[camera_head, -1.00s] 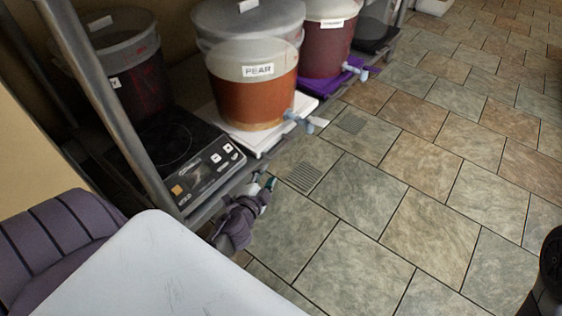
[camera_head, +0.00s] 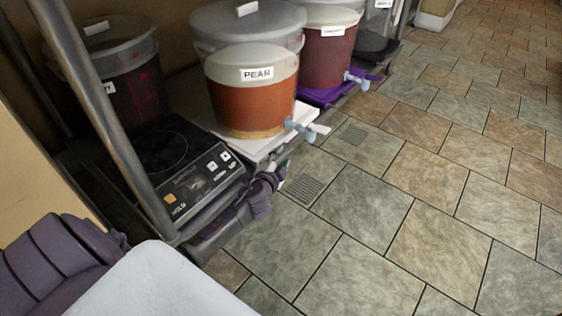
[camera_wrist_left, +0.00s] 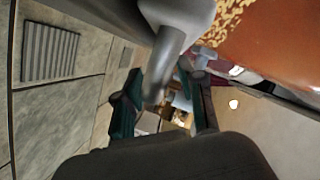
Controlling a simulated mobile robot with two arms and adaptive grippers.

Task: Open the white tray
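The white tray (camera_head: 258,147) is a flat white slab on the rack under the bucket labelled PEAR (camera_head: 252,85). The bucket holds orange-brown liquid, and its grey-blue spigot (camera_head: 300,130) sticks out over the tray's front edge. My left gripper (camera_head: 284,165) is low at the rack's front edge, just below and left of the spigot. In the left wrist view its two teal-dark fingers (camera_wrist_left: 166,88) are apart, and the grey spigot (camera_wrist_left: 168,58) shows between or just beyond their tips. Contact cannot be told. My right gripper is not in view.
A black induction cooker (camera_head: 175,170) sits left of the tray, beside a metal rack post (camera_head: 105,125). A dark red bucket (camera_head: 325,45) stands on a purple tray (camera_head: 325,97) to the right. The tiled floor (camera_head: 400,200) in front is clear, with floor drains (camera_head: 302,188).

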